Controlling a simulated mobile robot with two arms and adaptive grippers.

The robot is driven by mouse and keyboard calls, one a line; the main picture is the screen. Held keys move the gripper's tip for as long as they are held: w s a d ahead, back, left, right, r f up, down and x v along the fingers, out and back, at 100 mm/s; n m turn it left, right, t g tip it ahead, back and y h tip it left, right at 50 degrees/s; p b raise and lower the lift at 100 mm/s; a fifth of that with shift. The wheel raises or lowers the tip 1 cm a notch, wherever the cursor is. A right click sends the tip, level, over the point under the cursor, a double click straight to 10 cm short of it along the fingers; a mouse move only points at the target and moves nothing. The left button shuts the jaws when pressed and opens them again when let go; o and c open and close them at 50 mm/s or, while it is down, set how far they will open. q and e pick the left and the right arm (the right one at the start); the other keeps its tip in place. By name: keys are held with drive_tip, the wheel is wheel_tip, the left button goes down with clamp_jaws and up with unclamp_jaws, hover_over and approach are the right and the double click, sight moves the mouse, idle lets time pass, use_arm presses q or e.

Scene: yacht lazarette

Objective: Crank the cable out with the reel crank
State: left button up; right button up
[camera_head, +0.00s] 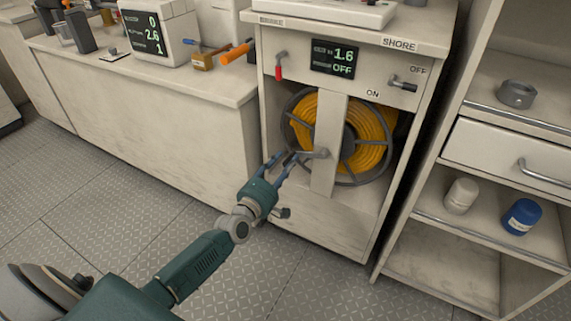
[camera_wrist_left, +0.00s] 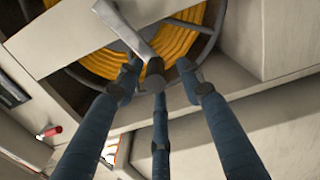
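The cable reel (camera_head: 377,126), wound with yellow-orange cable, sits in an open-fronted white cabinet behind an upright post. The grey reel crank (camera_head: 316,153) sticks out at the post, its arm pointing left. My left gripper (camera_head: 284,158) is in front of the crank with its fingers spread. In the left wrist view, the crank arm (camera_wrist_left: 128,30) comes down from the upper left. Its handle end (camera_wrist_left: 154,72) lies between the open fingers (camera_wrist_left: 157,78), with gaps visible at both sides. Whether the rear finger touches it I cannot tell. My right gripper is not in view.
Above the reel are a red-handled brake lever (camera_head: 279,70), a display (camera_head: 333,57) reading 1.6 OFF, and a shore switch lever (camera_head: 403,84). Shelves at right hold a white jar (camera_head: 460,196) and a blue jar (camera_head: 522,217). The floor (camera_head: 110,190) before the counter is clear.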

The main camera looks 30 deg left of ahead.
use_arm(q)
drive_tip(key=shift+s+d, duration=0.1)
drive_tip(key=shift+d, duration=0.05)
drive_tip(key=shift+s, duration=0.35)
drive_tip(key=s, duration=1.1)
drive_tip(key=shift+a, duration=0.3)
